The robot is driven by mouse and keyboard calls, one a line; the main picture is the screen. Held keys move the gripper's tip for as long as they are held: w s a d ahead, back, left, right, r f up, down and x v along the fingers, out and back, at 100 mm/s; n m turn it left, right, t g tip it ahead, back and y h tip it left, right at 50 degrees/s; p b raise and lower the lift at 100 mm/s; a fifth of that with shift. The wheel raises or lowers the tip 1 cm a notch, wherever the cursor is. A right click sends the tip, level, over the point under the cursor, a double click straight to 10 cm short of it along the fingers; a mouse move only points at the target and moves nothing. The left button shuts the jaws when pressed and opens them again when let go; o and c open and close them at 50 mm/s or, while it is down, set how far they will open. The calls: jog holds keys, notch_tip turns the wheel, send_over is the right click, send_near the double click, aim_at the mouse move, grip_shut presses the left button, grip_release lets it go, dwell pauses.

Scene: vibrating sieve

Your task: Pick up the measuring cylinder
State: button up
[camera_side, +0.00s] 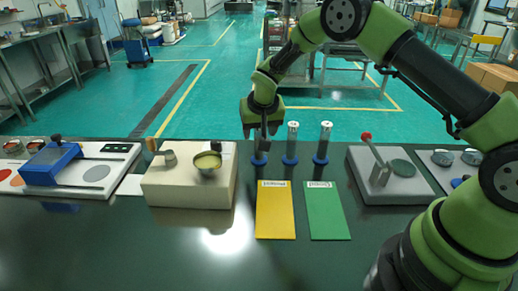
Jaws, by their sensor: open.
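Three measuring cylinders with blue bases stand upright in a row at the back of the dark table. The left cylinder (260,158) shows mainly its blue base; its upper part is hidden by my gripper (261,134). The middle cylinder (291,142) and the right cylinder (325,142) are clear with pale tops and stand free. My gripper points down at the left cylinder with its jaws open. I cannot tell whether the jaws are around the cylinder or in front of it, or whether they touch it.
A yellow card (275,212) and a green card (326,212) lie in front of the cylinders. A cream block (190,190) with a metal bowl (207,163) stands left. A grey device with a red-knobbed lever (375,155) stands right. The front table is clear.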

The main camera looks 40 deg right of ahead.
jog(key=shift+w+d+f, duration=0.1)
jog(key=shift+w+f, duration=0.05)
jog(key=shift+f, duration=0.3)
grip_shut()
